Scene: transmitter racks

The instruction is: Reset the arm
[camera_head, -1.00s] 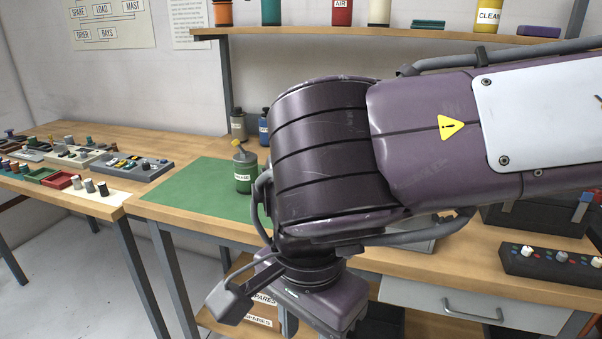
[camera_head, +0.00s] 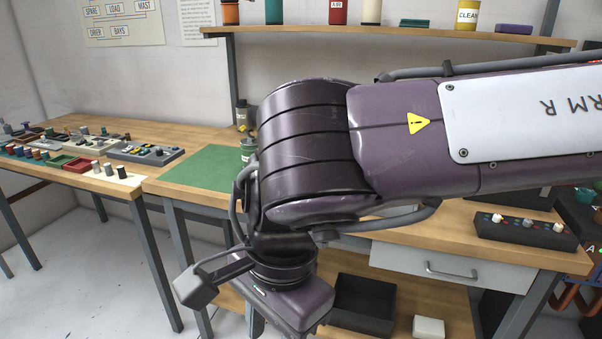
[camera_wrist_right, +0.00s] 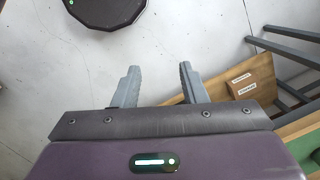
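My right arm (camera_head: 400,140), purple and marked "ARM R", reaches across the head view from the right and bends downward at a dark ribbed joint. Its wrist hangs in front of the workbench, and the fingertips are below the head view's lower edge. In the right wrist view my right gripper (camera_wrist_right: 158,85) has two grey fingers standing well apart. Nothing is between them, only pale floor behind. My left gripper is in neither view.
A wooden workbench (camera_head: 480,235) with a green mat (camera_head: 205,168) lies behind the arm. A dark bin (camera_head: 364,302) and white block (camera_head: 428,327) sit below it. A side table holds small parts at left. In the wrist view a box (camera_wrist_right: 252,82) is right of the gripper.

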